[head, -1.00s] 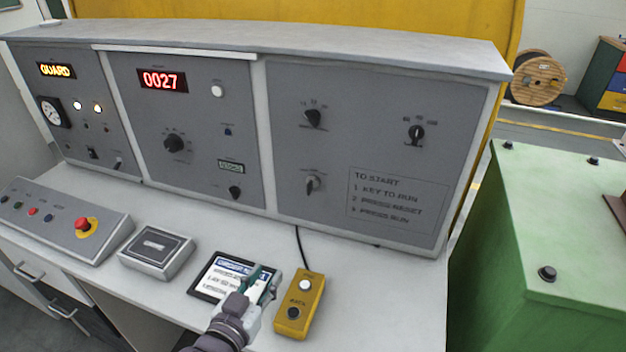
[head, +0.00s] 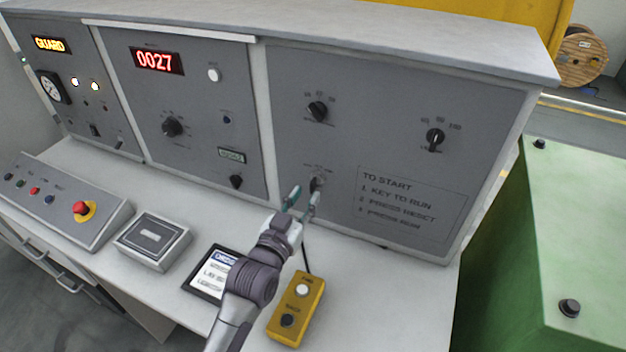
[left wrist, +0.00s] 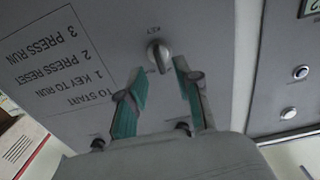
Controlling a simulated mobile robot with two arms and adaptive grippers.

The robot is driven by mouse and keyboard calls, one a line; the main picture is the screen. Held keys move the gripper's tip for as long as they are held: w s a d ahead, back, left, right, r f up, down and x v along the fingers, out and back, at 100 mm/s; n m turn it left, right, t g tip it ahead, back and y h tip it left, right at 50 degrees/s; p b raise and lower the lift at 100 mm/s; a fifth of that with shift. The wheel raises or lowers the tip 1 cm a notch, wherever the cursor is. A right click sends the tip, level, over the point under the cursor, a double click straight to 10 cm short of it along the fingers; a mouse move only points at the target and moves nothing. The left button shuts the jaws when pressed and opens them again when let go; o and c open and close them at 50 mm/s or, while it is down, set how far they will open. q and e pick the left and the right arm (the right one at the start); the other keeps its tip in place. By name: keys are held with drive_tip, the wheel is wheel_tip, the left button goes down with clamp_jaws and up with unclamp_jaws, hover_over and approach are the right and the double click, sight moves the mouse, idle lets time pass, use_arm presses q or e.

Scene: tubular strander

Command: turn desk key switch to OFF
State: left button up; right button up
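The key switch (head: 317,182) is a small silver knob low on the left of the right-hand grey panel. In the left wrist view the key switch (left wrist: 159,56) shows below the upside-down word KEY, its bar turned at a slight slant. My left gripper (head: 303,198) is in front of it, with its green-padded fingers apart. In the left wrist view the open left gripper (left wrist: 161,85) has nothing between its fingers, and the key stands just beyond the fingertips. Contact is not visible. The position marks around the key are too small to read. My right gripper is not in view.
Black selector knobs (head: 318,110) and (head: 435,139) sit higher on the same panel. On the desk are a yellow pendant box (head: 296,310), a dark-framed card (head: 212,272), a grey box (head: 152,241) and a console with a red stop button (head: 82,210). A green cabinet (head: 570,220) stands at right.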

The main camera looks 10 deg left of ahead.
sight(310, 188)
use_arm(q)
drive_tip(key=w, duration=0.2)
drive_tip(key=w+d, duration=0.1)
drive_tip(key=w, duration=0.1)
drive_tip(key=shift+w+p, duration=0.3)
drive_tip(key=shift+p, duration=0.05)
drive_tip(key=shift+w, duration=0.2)
clamp_jaws()
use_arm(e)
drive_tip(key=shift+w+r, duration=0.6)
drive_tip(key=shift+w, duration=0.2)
